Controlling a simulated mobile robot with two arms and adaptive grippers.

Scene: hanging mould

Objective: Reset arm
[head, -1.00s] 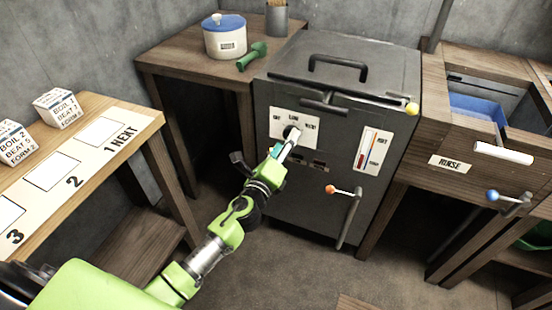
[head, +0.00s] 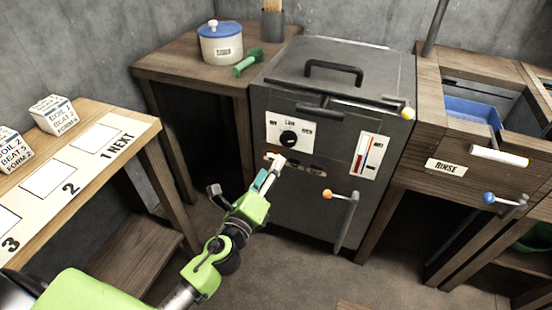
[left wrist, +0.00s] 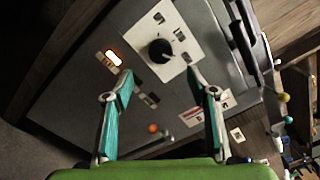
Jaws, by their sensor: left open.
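My left gripper (head: 245,178) is open and empty in front of the grey metal boiler cabinet (head: 345,215), below its dial. Its green and teal fingers spread apart in the left wrist view (left wrist: 160,78). The black knob (head: 288,138) sits on a white dial plate and is clear of the fingers. The knob also shows in the left wrist view (left wrist: 160,51), beyond the gap between the fingertips. An orange indicator lamp (left wrist: 114,57) glows beside the dial plate. My right gripper is not in view.
A lever with an orange ball (head: 327,194) sticks out from the cabinet front. A rinse basin (head: 470,110) stands at the right, with a blue-ball lever (head: 489,197). A wooden table (head: 150,125) with labelled boxes (head: 54,113) is at the left. A white pot (head: 221,45) stands at the back.

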